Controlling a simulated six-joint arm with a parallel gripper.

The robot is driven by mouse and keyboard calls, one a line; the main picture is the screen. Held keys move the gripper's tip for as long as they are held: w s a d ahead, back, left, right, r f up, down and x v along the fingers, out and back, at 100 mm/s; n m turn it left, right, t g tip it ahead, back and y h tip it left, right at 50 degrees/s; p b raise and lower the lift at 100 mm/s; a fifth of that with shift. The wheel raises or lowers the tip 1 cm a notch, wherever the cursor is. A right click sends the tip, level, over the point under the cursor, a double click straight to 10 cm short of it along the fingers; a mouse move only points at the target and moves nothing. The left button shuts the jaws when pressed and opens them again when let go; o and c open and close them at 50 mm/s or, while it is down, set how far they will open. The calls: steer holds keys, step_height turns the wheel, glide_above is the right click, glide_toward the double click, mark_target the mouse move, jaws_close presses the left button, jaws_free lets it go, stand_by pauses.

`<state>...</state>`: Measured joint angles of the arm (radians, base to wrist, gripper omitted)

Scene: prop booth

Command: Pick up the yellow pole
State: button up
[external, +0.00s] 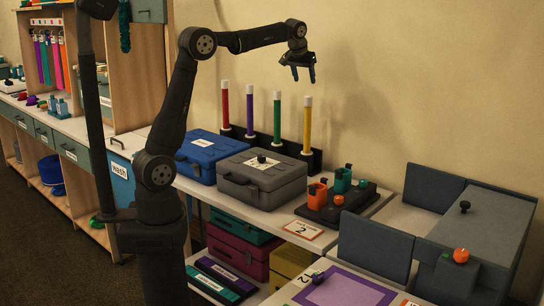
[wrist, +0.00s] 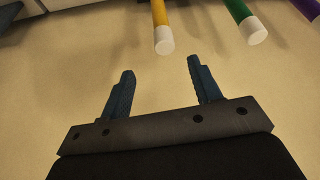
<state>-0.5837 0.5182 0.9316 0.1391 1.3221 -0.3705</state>
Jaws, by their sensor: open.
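The yellow pole (external: 307,128) stands upright with a white top, at the right end of a row of poles in a dark rack by the wall. In the wrist view the yellow pole (wrist: 159,13) enters from the top edge, its white end just beyond the gap between my fingers. My gripper (external: 303,75) is open, its fingers pointing down, and appears just above the yellow pole in the external view. In the wrist view my gripper (wrist: 161,68) has nothing between its two blue fingers.
A green pole (external: 277,115), a purple pole (external: 250,110) and a red pole (external: 225,105) stand in the same rack (external: 265,143). A grey case (external: 262,181) and a blue case (external: 208,150) lie in front. The wall is close behind.

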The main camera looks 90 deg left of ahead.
glide_toward(308, 107)
steer(key=a+f, duration=0.1)
steer(key=w+a+f, duration=0.2)
steer(key=f, duration=0.1)
steer(key=shift+a+f, duration=0.1)
steer(key=shift+f, duration=0.05)
steer(key=shift+s+x, duration=0.2)
steer(key=shift+x, duration=1.15)
steer(key=shift+s+x, duration=0.15)
steer(key=shift+x, duration=1.2)
jaws_close()
